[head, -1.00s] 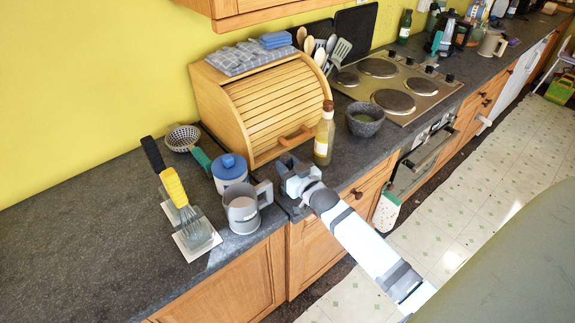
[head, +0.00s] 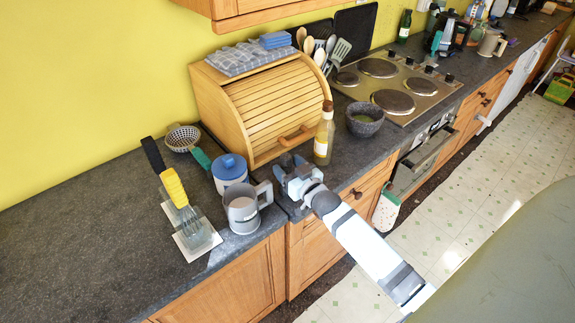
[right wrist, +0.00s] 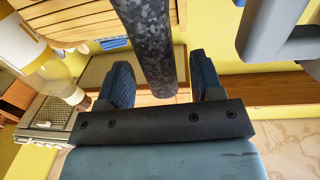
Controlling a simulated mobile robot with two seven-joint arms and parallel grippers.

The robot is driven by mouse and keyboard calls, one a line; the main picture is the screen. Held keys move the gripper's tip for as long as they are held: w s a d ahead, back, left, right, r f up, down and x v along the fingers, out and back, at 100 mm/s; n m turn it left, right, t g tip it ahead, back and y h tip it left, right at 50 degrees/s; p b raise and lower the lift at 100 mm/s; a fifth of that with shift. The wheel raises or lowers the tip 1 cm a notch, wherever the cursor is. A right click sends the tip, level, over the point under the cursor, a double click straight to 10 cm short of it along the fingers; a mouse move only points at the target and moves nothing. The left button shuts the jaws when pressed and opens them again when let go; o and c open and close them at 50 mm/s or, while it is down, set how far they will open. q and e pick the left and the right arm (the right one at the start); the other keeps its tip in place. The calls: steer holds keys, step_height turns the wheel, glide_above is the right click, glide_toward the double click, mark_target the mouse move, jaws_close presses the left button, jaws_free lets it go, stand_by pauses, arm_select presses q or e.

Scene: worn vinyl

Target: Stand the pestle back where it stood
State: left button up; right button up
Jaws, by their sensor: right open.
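The pestle (right wrist: 152,40) is a dark, speckled grey rod. In the right wrist view it runs from the top edge down to a rounded end between my open fingers, with a gap beside the right-hand finger. My right gripper (head: 290,168) is open at the counter's front edge, between the grey mug and the oil bottle; its fingers also show in the right wrist view (right wrist: 163,82). In the head view I cannot clearly tell the pestle from the gripper. A dark stone mortar (head: 365,122) stands on the counter right of the bottle. My left gripper is not in view.
Close by are a grey mug (head: 241,212), a blue-lidded jar (head: 229,171), a bottle (head: 323,140) and a wooden bread box (head: 265,100). The counter's far left is clear.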

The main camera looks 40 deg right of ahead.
steer(key=s+p, duration=0.3)
steer(key=s, duration=0.4)
steer(key=shift+s, duration=0.15)
stand_by(1.1)
steer(key=s+b, duration=0.3)
steer(key=s, duration=1)
steer(key=shift+s, duration=0.4)
steer(key=s+a+f+n+g+y, duration=0.3)
steer(key=a+f+g, duration=0.4)
steer(key=a+f, duration=0.6)
steer(key=s+a, duration=0.1)
steer(key=a, duration=0.2)
steer(key=shift+s+a+f, duration=0.2)
steer(key=shift+a+f, duration=0.1)
